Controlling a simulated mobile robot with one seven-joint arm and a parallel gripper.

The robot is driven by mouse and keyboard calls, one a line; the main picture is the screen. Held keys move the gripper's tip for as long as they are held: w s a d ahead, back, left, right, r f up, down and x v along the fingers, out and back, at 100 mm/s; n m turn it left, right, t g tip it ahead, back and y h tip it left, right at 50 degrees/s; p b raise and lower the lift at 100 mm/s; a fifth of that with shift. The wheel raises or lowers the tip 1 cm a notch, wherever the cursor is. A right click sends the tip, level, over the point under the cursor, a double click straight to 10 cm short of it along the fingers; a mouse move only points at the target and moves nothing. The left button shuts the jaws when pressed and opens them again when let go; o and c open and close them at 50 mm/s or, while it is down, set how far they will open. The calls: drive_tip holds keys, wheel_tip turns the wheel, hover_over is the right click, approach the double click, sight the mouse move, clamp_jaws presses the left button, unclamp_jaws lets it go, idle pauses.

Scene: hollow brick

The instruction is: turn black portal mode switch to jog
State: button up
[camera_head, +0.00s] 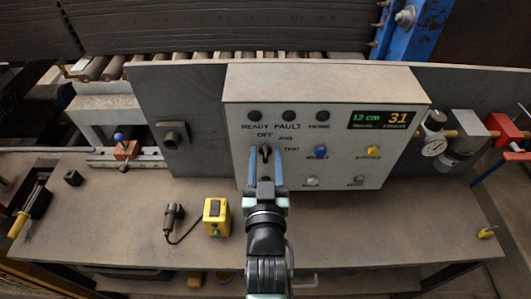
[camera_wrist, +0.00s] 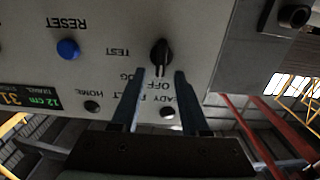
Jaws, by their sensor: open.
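The black mode switch (camera_head: 265,153) is a small knob on the grey control panel (camera_head: 235,120), with labels OFF, JOG and TEST around it. In the upside-down wrist view, the knob (camera_wrist: 162,50) has its pale pointer line towards OFF. My gripper (camera_head: 265,155) is in front of the switch with its two fingers apart, one on each side of it. In the wrist view my open gripper (camera_wrist: 160,74) shows a fingertip on either side of the pointer end, with gaps. I cannot tell how far the tips are from the panel.
A blue button (camera_head: 320,151), a yellow button (camera_head: 374,151) and two pale buttons sit right of the switch. Three dark lamps are above it, with a display (camera_head: 381,119). A yellow box (camera_head: 216,217) and a black corded device (camera_head: 174,220) lie on the bench.

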drive_tip(key=shift+w, duration=0.15)
drive_tip(key=shift+c, duration=0.3)
clamp_jaws()
drive_tip(key=m, duration=0.2)
drive_tip(key=d+m, duration=0.1)
drive_tip(key=m, duration=0.1)
drive_tip(key=shift+f+m+b, duration=0.1)
drive_tip(key=shift+m+b, duration=0.2)
drive_tip(key=shift+d+f+m, duration=0.1)
drive_tip(key=shift+d+m, duration=0.05)
drive_tip(key=shift+m, duration=0.85)
drive_tip(key=shift+d+f+m, duration=0.1)
drive_tip(key=shift+m, duration=0.9)
drive_tip(key=shift+o, duration=0.3)
unclamp_jaws()
